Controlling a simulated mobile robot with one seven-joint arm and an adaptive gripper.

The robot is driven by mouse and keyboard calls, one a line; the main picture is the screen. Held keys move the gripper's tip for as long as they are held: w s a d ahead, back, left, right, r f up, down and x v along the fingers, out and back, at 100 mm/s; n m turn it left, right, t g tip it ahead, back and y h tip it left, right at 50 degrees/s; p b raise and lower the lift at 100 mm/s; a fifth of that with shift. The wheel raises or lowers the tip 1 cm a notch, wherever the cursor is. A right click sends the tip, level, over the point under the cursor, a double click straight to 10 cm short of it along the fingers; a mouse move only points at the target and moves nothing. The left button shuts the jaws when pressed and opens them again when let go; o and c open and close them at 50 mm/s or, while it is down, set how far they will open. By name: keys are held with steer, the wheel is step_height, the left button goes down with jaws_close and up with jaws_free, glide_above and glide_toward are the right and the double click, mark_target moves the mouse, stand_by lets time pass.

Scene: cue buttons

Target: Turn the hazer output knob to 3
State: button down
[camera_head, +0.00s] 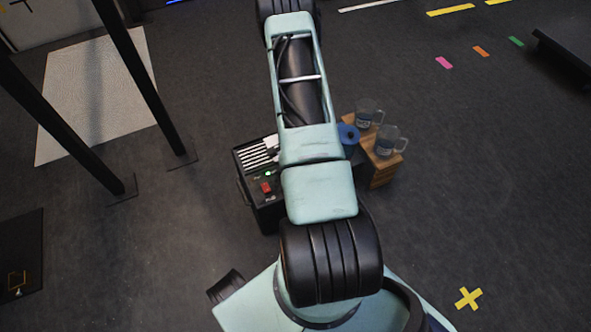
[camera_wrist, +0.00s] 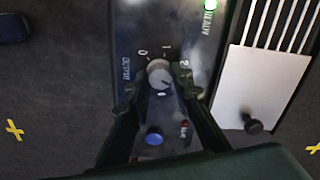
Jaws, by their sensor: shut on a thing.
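The hazer (camera_head: 245,178) is a black box on the floor, partly behind my arm in the head view. Its output knob (camera_wrist: 160,74) is a small pale round dial on the dark panel in the wrist view. Printed 0, 1 and 2 show around its upper side; the 3 cannot be seen. My gripper (camera_wrist: 160,84) is shut on the knob, with a dark finger at its left and right. I cannot clearly tell where the knob points. My gripper and the knob are hidden in the head view.
A wooden stand (camera_head: 384,174) with two clear jugs stands right of the hazer. Dark posts stand left.

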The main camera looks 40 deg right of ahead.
steer(key=shift+m, duration=0.3)
steer(key=c, duration=1.7)
jaws_free()
steer(key=shift+r, duration=0.1)
step_height(320, 180, up, 12)
steer(key=shift+f, duration=0.1)
